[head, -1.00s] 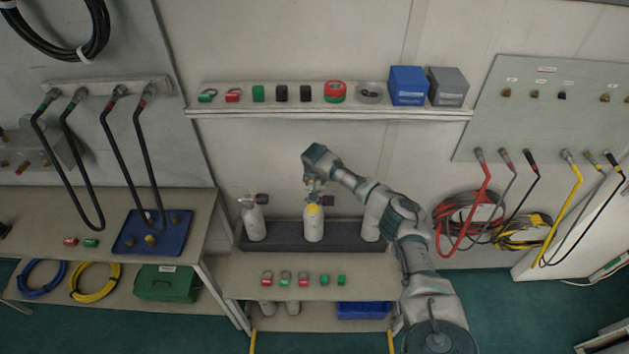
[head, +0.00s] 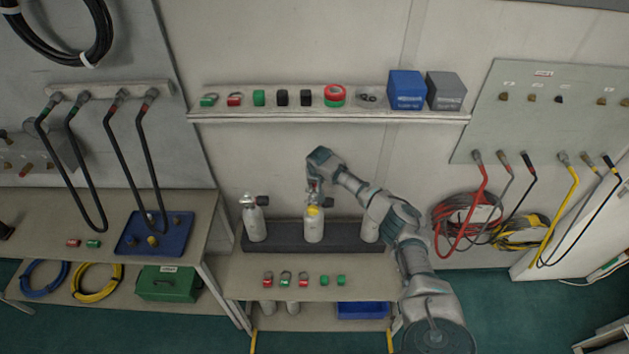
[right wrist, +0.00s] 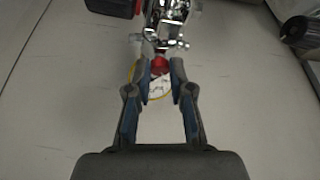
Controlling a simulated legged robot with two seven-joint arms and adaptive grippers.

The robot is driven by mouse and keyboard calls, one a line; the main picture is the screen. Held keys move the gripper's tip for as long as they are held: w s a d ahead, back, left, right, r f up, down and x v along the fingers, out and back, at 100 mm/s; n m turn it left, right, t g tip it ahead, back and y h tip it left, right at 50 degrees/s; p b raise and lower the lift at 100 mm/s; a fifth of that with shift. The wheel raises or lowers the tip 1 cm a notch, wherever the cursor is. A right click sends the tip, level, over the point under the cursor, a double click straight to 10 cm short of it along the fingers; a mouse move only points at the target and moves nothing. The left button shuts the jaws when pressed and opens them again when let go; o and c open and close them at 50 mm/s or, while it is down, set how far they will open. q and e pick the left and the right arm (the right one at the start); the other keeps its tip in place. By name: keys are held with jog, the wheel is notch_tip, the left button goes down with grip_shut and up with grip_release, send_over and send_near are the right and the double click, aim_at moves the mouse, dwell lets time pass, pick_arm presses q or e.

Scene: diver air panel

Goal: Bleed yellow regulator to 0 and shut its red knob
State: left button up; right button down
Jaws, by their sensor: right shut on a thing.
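A white cylinder with a yellow collar (head: 314,226) stands upright in the dark rack, in the middle of the row. Its regulator sits on top, with a dark knob to the right side. My right gripper (head: 315,196) is at this regulator, pointing down from above. In the right wrist view, the gripper (right wrist: 160,78) has its fingertips on either side of a small red knob (right wrist: 160,66) below the metal regulator body (right wrist: 167,20). A gauge reading cannot be made out. My left gripper is not in view.
A second white cylinder (head: 254,222) stands to the left in the rack (head: 283,238), and a third (head: 370,229) is partly behind my right arm. Small red and green items lie on the bench (head: 245,275) in front. A shelf (head: 215,116) with boxes runs above.

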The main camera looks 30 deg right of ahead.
jog(key=shift+d+n+y+p, duration=0.15)
jog(key=shift+n+y+p, duration=0.2)
jog(key=shift+n, duration=0.55)
jog(key=shift+n+y, duration=0.25)
jog(key=shift+n, duration=0.25)
jog(key=shift+n+y, duration=0.3)
jog(key=shift+n, duration=0.6)
jog(key=shift+d+f+n+y+b, duration=0.15)
jog(key=shift+n+y+b, duration=0.3)
jog(key=shift+n, duration=0.45)
jog(key=n+b, duration=0.2)
jog(key=n+y+b, duration=0.1)
jog(key=n+b, duration=0.1)
jog(key=shift+d+y, duration=0.15)
jog(key=shift+y, duration=0.1)
jog(key=shift+w+d+n+g+y+b, duration=0.1)
jog(key=shift+n+g+y+b, duration=0.35)
jog(key=shift+n+b, duration=1.15)
jog(key=c, duration=1)
grip_release()
jog(key=shift+r, duration=0.2)
